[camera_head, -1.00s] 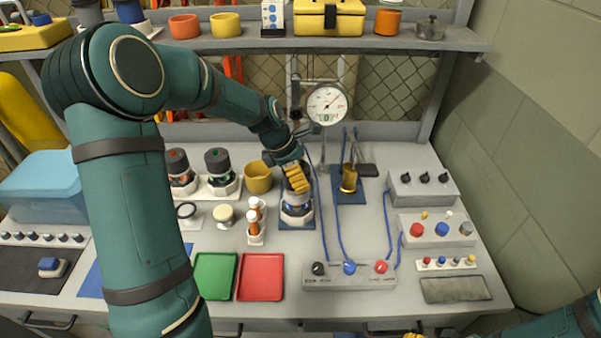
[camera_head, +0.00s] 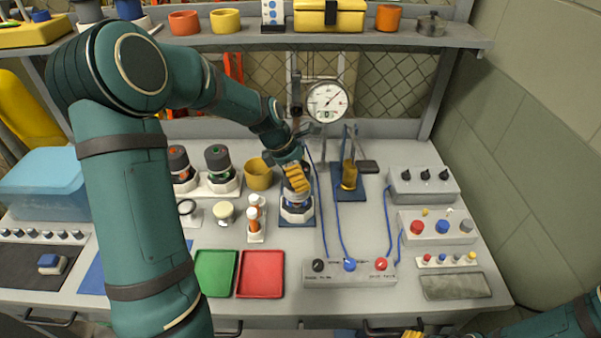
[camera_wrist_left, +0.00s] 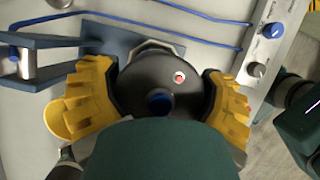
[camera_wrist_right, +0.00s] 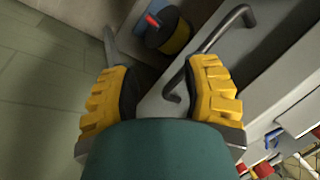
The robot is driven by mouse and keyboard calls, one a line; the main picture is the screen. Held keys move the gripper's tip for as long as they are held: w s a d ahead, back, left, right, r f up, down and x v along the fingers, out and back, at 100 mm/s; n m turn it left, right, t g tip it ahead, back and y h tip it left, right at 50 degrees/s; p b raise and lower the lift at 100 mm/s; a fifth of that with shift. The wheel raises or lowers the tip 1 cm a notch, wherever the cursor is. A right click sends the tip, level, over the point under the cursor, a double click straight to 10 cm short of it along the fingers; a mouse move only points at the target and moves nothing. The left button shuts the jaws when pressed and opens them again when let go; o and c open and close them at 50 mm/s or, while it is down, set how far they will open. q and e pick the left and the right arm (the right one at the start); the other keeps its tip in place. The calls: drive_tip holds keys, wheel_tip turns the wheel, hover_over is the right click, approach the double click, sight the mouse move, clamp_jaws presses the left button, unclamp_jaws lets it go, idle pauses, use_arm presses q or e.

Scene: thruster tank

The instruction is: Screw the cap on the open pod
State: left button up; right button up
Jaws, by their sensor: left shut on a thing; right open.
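The pod (camera_head: 296,208) stands upright in a white holder on a blue base plate (camera_head: 284,223) at the middle of the bench. My left gripper (camera_head: 297,180) points down over it, its yellow fingers shut on a dark round cap. The left wrist view shows the cap (camera_wrist_left: 148,74) between both fingers, with a small red dot and a blue centre. The cap sits over the pod's top; the fingers hide the join, so I cannot tell how far it is seated. My right gripper (camera_wrist_right: 163,88) is open and empty, low before the bench front.
Two capped pods (camera_head: 180,165) (camera_head: 219,160) stand on a white rack to the left. A yellow cup (camera_head: 258,176), a stand with orange-white vials (camera_head: 256,224), and a dial gauge (camera_head: 327,102) are close by. Blue cables run right of the pod. A drawer handle (camera_wrist_right: 208,42) is near my right gripper.

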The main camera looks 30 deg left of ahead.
use_arm(q)
drive_tip(key=shift+f+b, duration=0.45)
drive_tip(key=shift+f, duration=1.05)
idle(1.1)
drive_tip(key=o, duration=1)
drive_tip(key=shift+r, duration=0.1)
drive_tip(key=v, duration=1.2)
